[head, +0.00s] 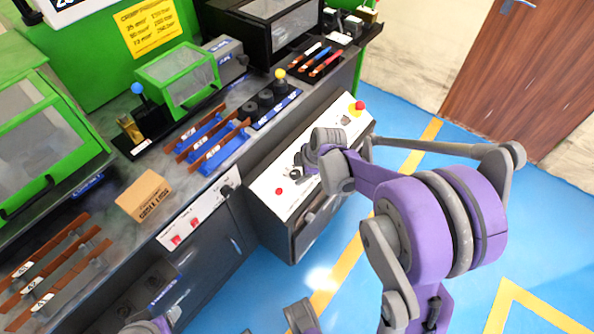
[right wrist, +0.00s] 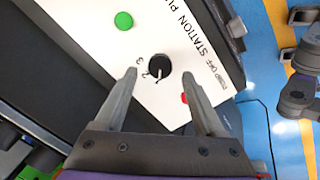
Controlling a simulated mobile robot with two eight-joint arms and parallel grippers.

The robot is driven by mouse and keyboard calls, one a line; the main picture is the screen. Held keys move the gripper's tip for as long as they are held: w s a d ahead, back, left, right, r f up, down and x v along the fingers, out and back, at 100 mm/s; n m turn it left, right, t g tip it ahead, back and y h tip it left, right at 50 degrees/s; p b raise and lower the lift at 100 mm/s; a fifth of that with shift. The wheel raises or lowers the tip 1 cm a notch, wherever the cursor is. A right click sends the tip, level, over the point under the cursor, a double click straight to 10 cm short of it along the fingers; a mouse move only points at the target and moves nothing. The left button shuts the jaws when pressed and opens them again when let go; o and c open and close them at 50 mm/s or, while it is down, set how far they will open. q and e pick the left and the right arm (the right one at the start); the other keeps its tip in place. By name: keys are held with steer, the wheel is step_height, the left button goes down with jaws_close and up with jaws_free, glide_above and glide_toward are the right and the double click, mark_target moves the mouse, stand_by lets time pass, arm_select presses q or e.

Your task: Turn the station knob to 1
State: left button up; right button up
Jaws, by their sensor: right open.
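The station knob (right wrist: 159,67) is a round black dial with a white mark on its lower side, on a white panel (right wrist: 178,105) lettered "STATION". Small numerals stand to its left, 3 and 2 among them; the exact setting is hard to read. My right gripper (right wrist: 159,66) is open, with one finger on each side of the knob in the right wrist view. Whether the fingers touch it, I cannot tell. In the head view my right gripper (head: 300,178) is over the sloped white panel (head: 267,197) and hides the knob. My left gripper does not show.
A green button (right wrist: 124,20) and a red one (right wrist: 184,98) flank the knob. A red emergency button (head: 359,106) is at the panel's far end. The workbench to the left holds busbars, a cardboard box (head: 145,196) and green-framed machines. Blue floor (head: 400,100) is open to the right.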

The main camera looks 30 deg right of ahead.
steer(key=p+v, duration=0.1)
steer(key=v, duration=0.7)
steer(key=shift+p, duration=0.35)
